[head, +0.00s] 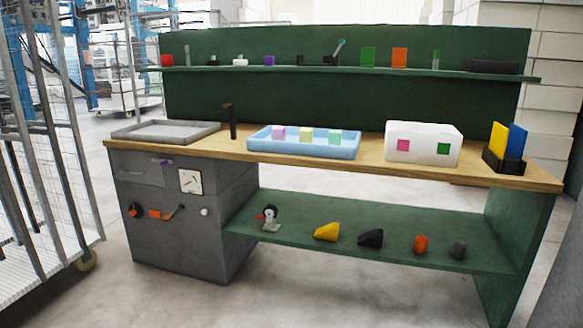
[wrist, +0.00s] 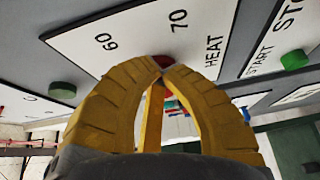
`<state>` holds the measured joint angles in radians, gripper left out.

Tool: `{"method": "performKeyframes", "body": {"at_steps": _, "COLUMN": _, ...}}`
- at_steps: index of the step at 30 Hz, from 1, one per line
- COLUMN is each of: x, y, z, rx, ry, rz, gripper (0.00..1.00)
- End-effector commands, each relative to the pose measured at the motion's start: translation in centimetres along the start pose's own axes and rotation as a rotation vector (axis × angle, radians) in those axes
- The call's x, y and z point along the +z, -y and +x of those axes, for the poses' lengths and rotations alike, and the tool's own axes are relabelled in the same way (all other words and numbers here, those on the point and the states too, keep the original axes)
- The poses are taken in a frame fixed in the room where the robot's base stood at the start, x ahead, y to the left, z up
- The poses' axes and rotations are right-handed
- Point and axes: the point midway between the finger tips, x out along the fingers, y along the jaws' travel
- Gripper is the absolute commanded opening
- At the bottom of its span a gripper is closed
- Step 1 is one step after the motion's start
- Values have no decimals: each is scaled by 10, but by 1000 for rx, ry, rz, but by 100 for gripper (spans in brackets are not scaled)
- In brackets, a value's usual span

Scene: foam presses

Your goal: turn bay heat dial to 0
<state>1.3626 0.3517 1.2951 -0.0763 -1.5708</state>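In the wrist view my yellow gripper (wrist: 162,68) has its two fingertips together. They are in front of a white panel (wrist: 130,38) marked HEAT, with the numbers 60 and 70. A small dark red part (wrist: 163,61) shows just past the fingertips on this panel, mostly hidden by them. I cannot tell whether it is the dial or whether the fingers touch it. No other dial mark or pointer shows. My gripper does not show in the head view, and I cannot make out the HEAT panel there.
In the wrist view a green button (wrist: 62,90) lies left, another (wrist: 294,60) right by START lettering. In the head view a wooden bench top (head: 370,166) holds a blue tray (head: 305,151) and a white box (head: 423,128). A grey cabinet (head: 170,240) stands below. A wire cage (head: 40,150) is left.

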Motion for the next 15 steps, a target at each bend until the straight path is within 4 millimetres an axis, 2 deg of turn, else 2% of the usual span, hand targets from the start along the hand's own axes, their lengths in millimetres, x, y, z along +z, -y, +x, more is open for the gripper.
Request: {"method": "performKeyframes", "body": {"at_steps": 15, "x": 0, "y": -15, "z": 0, "rx": 0, "ry": 0, "rz": 0, "gripper": 0}}
